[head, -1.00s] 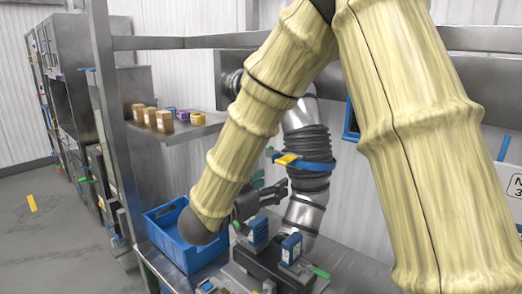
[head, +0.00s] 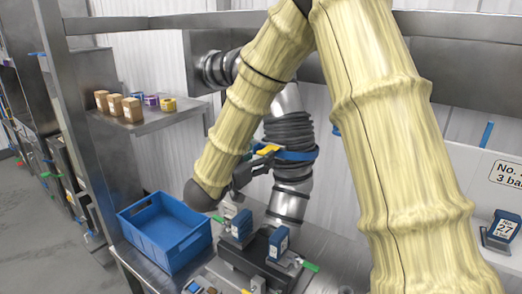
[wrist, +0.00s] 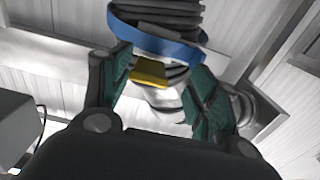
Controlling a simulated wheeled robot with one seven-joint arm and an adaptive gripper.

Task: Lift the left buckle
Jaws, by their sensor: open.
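A yellow buckle (head: 268,150) sits on a blue strap (head: 298,155) that goes around a grey ribbed duct (head: 290,132). It is the only buckle I can make out. My gripper (head: 264,163) is open and empty, just below and left of the buckle in the head view. In the wrist view, the buckle (wrist: 148,72) shows between the two dark green fingers of my gripper (wrist: 158,66), with the blue strap (wrist: 155,40) passing above it. I cannot tell whether a finger touches the buckle.
A blue crate (head: 165,243) stands on the metal bench at left. Small blue boxes (head: 278,243) stand on a dark device below the gripper. A shelf (head: 150,124) holds brown boxes (head: 115,105) at left. A pale sign panel (head: 470,170) is at right.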

